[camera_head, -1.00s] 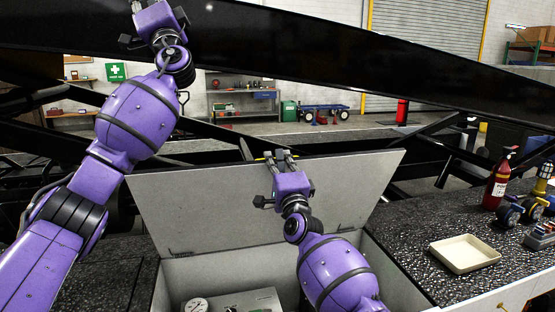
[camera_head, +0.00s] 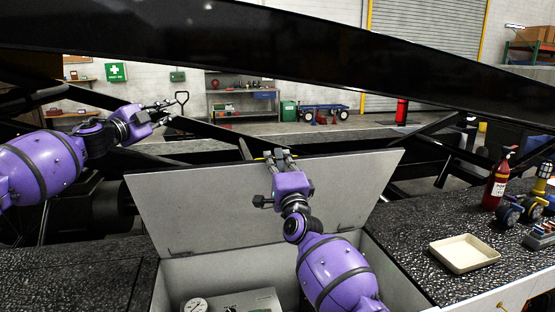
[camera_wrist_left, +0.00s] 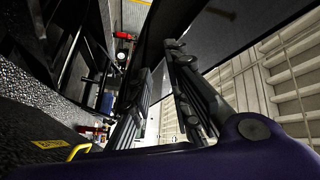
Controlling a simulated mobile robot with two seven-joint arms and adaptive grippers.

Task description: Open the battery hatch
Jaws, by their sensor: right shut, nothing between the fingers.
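The battery hatch lid (camera_head: 220,205) stands raised, tilted back behind the open bay, its pale inner face toward me. My right gripper (camera_head: 280,154) is shut at the lid's top edge, in front of its inner face; whether it touches the lid is unclear. My left gripper (camera_head: 168,108) is in the air, left of and above the lid, apart from it. Its fingers (camera_wrist_left: 158,62) are spread and empty in the left wrist view.
The bay holds a gauge (camera_head: 195,305) and a grey box (camera_head: 250,300). On the right deck are a cream tray (camera_head: 465,253), a red extinguisher (camera_head: 497,183) and wheeled parts (camera_head: 510,215). A black beam (camera_head: 300,55) crosses above; the left deck (camera_head: 75,275) is clear.

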